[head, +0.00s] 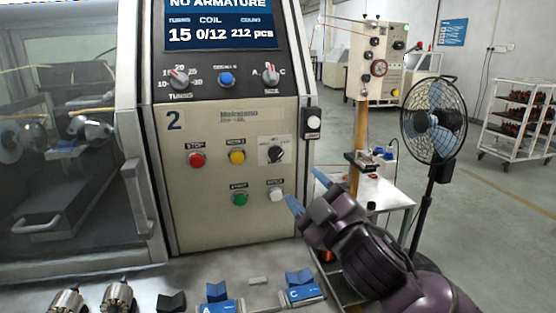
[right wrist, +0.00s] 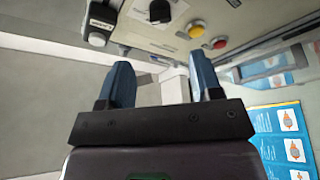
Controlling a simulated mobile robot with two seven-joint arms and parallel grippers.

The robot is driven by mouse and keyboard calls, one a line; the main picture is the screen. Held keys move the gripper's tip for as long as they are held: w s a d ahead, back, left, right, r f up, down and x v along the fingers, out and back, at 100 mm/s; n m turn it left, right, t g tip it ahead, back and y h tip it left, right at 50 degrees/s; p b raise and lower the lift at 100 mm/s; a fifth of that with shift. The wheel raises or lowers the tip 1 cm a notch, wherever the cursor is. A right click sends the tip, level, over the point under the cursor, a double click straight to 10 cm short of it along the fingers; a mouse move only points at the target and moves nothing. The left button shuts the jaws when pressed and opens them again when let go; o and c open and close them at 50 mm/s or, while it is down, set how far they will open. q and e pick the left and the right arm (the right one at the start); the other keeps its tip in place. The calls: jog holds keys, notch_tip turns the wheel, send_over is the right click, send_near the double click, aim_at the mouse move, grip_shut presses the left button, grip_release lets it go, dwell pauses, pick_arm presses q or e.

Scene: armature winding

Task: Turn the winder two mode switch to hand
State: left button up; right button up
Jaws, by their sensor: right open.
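The winder two panel (head: 230,170) carries a blue "2" label. Its mode switch (head: 274,154) is a black rotary knob on a pale square plate, right of the yellow button. Its pointer seems to tilt to the upper right; the lettering is too small to read. The black knob (right wrist: 160,11) also shows at the top of the right wrist view, beyond the fingertips. My right gripper (head: 307,191) is open and empty, below and right of the switch, apart from it. Its blue fingers (right wrist: 163,82) stand wide apart in the wrist view. My left gripper is not in view.
A small white-buttoned box (head: 313,123) sits on the panel's right edge. Blue fixtures (head: 302,287) stand on the bench below. A fan (head: 434,120) stands at right.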

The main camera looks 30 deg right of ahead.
aim_at(278, 157)
jog(key=x, duration=0.8)
jog(key=shift+w, duration=0.2)
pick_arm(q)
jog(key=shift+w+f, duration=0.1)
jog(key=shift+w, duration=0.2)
pick_arm(e)
jog(key=shift+w+r, duration=0.1)
jog(key=shift+w, duration=0.6)
jog(key=c, duration=0.9)
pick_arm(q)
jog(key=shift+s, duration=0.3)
